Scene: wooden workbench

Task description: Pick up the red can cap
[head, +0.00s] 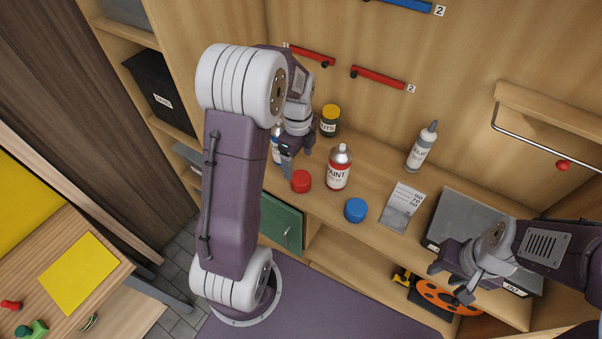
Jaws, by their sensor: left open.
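The red can cap (301,181) lies on the wooden workbench (385,180), left of the paint can. My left gripper (287,172) is just left of and above the red cap, pointing down, with its jaws open; whether it touches the cap cannot be told. A paint can (339,167) with a red and white label and bare metal top stands right of the cap. A blue cap (355,210) lies further right, near the front edge. My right gripper (453,283) is at the lower right, apart from the caps, with its fingers spread and nothing between them.
A blue-labelled can (276,146) is partly hidden behind my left gripper. A yellow-topped can (329,120) and a grey-white bottle (422,146) stand at the back. A note card (405,204) and a grey case (475,218) are to the right.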

